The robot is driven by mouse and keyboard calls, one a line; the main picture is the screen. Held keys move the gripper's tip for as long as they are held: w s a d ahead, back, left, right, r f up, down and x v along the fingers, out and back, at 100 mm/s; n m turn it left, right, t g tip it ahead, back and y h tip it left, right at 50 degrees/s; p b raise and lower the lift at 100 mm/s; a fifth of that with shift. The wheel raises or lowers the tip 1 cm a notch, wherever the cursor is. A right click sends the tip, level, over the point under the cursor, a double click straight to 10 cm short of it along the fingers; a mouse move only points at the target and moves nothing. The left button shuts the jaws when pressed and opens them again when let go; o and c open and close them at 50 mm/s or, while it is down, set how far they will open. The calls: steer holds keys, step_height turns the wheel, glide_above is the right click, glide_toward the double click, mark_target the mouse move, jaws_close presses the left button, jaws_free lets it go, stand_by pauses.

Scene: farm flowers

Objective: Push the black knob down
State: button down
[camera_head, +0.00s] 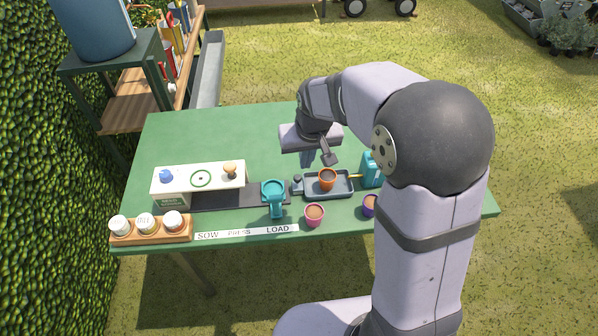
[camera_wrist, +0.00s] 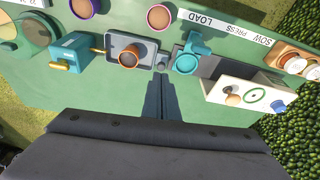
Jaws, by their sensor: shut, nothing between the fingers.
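I see no clearly black knob. A small dark grey knob (camera_head: 297,183) stands at the right end of a dark base strip (camera_head: 225,196), between a teal cup-shaped part (camera_head: 274,190) and a grey tray (camera_head: 344,191). The knob also shows in the wrist view (camera_wrist: 162,61), just beyond my fingertips. My gripper (camera_head: 307,162) is shut and empty, above the green table behind the knob. In the wrist view my fingers (camera_wrist: 158,84) point toward the knob with a gap in the picture; whether they touch it cannot be told, but they look apart.
A white box (camera_head: 215,182) carries a blue knob (camera_head: 166,176), a tan knob (camera_head: 230,169) and a green ring. An orange pot (camera_head: 328,181) sits in the tray. The back left of the table (camera_head: 215,130) is clear.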

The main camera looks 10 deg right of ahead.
steer(key=shift+w+a+r+m+t, duration=0.1)
steer(key=shift+w+r+m+t, duration=0.2)
steer(key=shift+w, duration=0.2)
steer(key=shift+w+a+r+m+t, duration=0.1)
steer(key=shift+w+r+m, duration=0.1)
steer(key=shift+w+r, duration=0.25)
steer(key=shift+d+f, duration=0.1)
steer(key=shift+f, duration=0.05)
steer(key=p, duration=0.4)
glide_above(299, 179)
step_height(299, 179, down, 11)
steer(key=shift+s+f, duration=0.2)
steer(key=shift+f, duration=0.9)
step_height(299, 179, down, 2)
steer(key=shift+f+b, duration=0.15)
steer(key=shift+b, duration=0.9)
steer(key=shift+s, duration=0.15)
